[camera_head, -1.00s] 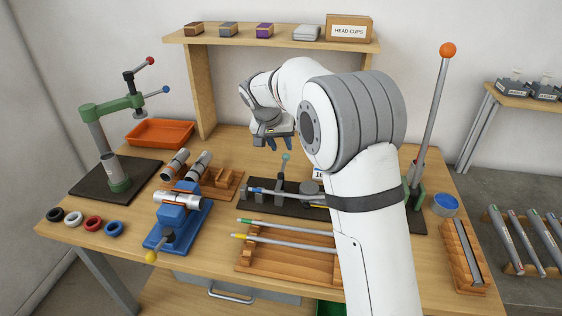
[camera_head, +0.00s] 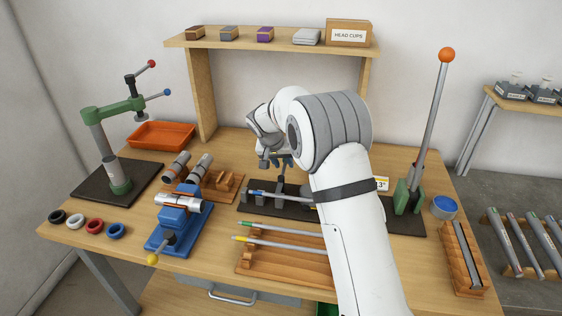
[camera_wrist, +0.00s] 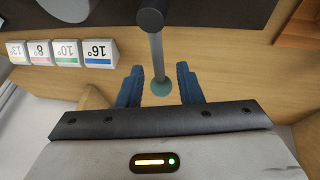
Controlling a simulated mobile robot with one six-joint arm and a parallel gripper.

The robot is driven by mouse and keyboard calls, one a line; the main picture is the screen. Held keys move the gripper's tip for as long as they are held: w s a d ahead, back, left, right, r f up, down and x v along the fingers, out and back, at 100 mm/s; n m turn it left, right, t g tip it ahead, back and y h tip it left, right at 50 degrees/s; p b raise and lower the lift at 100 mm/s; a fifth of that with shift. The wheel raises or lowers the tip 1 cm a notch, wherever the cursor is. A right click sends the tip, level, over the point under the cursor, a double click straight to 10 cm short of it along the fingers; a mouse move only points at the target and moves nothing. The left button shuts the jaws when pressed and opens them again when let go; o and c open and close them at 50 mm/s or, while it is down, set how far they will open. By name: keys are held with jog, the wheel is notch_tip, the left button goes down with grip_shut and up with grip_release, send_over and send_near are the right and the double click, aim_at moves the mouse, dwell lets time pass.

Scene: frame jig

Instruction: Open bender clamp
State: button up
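The bender (camera_head: 408,222) is a dark plate with blocks on the bench, partly hidden behind my arm. Its clamp lever is a grey rod with a teal ball knob (camera_wrist: 161,88), seen in the wrist view. The rod rises from a dark round pivot (camera_wrist: 151,19). My gripper (camera_wrist: 160,85) is open, with one blue finger on each side of the knob and a gap on both sides. In the head view my gripper (camera_head: 276,163) is above the clamp and mostly covers the lever. A tube (camera_head: 280,195) with a blue mark lies across the bender.
A tall lever with an orange ball (camera_head: 446,55) stands at the bender's right. A wooden rack (camera_head: 285,262) with tubes lies in front. A blue vise (camera_head: 178,222) and a green press (camera_head: 112,112) stand left. Angle cards (camera_wrist: 67,53) stand near the bender.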

jog(key=shift+c, duration=0.4)
grip_shut()
